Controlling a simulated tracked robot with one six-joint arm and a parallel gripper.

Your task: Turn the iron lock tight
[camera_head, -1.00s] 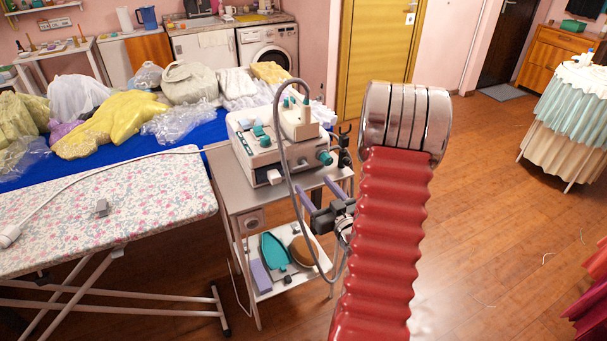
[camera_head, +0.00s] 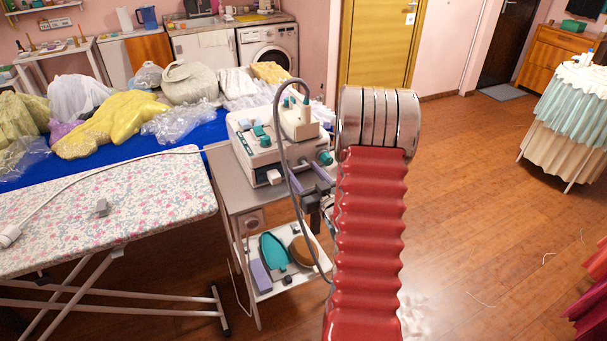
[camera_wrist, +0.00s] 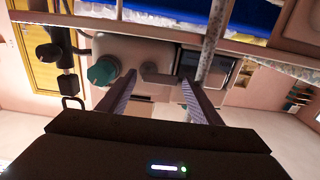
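The cream steam station (camera_head: 262,150) stands on the trolley top, with the iron (camera_head: 298,118) on it. A teal round knob (camera_head: 325,158) is on the station's right side; it also shows in the wrist view (camera_wrist: 102,71). I cannot tell for sure which part is the iron lock. My gripper (camera_head: 305,172) is open beside the station's right side, its purple fingers toward it. In the wrist view, my gripper (camera_wrist: 159,80) has a short grey lever-like part (camera_wrist: 158,73) in front of the gap between its fingers. The knob lies left of both fingers. No grip on anything shows.
A grey hose (camera_head: 283,150) arches close to my gripper. The trolley's lower shelf (camera_head: 265,291) holds a teal iron-shaped item and a purple block. The ironing board (camera_head: 130,210) stands left, and a bed with bagged clothes (camera_head: 110,122) is behind.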

